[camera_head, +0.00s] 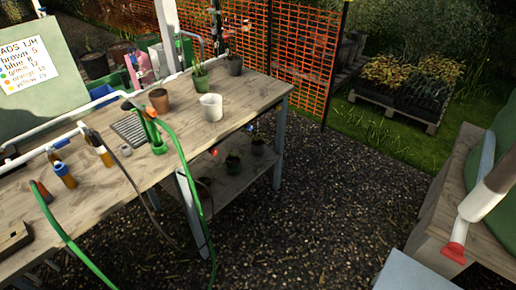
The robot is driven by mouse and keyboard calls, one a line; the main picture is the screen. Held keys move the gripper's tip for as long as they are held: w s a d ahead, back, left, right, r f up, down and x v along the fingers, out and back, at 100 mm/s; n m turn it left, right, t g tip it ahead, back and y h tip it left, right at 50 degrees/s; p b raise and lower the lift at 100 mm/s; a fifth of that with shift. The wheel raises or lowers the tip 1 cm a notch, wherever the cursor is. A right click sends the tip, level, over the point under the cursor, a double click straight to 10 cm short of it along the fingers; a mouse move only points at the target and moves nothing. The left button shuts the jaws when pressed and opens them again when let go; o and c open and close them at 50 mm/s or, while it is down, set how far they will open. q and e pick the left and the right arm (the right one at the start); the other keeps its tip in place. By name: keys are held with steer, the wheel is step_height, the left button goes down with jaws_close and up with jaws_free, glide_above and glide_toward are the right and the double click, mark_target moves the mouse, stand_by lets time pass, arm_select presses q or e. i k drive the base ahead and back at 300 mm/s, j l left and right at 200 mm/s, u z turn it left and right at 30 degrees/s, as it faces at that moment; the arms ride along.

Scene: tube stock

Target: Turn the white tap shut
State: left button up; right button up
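A white pipe (45,134) runs along the back of the wooden bench, with fittings and hoses joined to it. A small blue fitting (60,143) sits on the pipe at the left. I cannot single out a white tap among these small parts, nor tell any handle's position. Neither of my grippers shows in the head view.
The bench (255,93) holds a brown pot (159,101), a white pot (210,108) and potted plants. Green hoses hang over its front edge. A sign (25,67) stands at left. A red-ended spout (456,251) is at right. Gravel (330,200) between is clear.

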mark_target(82, 125)
steer(key=u, duration=1.25)
